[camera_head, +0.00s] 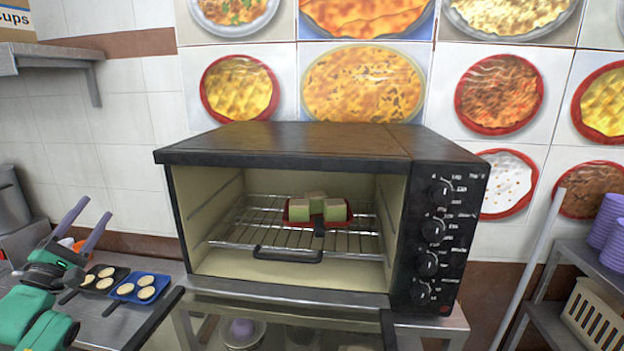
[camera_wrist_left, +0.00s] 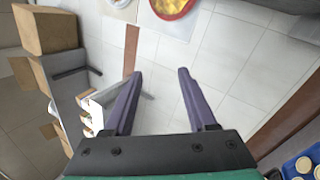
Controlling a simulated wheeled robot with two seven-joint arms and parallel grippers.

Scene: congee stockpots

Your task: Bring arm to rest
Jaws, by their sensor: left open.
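My left gripper (camera_head: 85,225) is at the left of the head view, above the metal counter. Its two purple fingers are spread, with nothing between them; the left wrist view also shows the open fingers (camera_wrist_left: 158,88) against white wall tiles. My left arm is green and comes in from the lower left. My right gripper does not show in either view.
An oven (camera_head: 290,140) stands open, its door lowered forward. Inside, a red tray (camera_head: 299,212) holds green-and-cream blocks on a wire rack. A blue tray (camera_head: 152,279) and a dark tray (camera_head: 87,290) with pale round pieces lie close to my left gripper.

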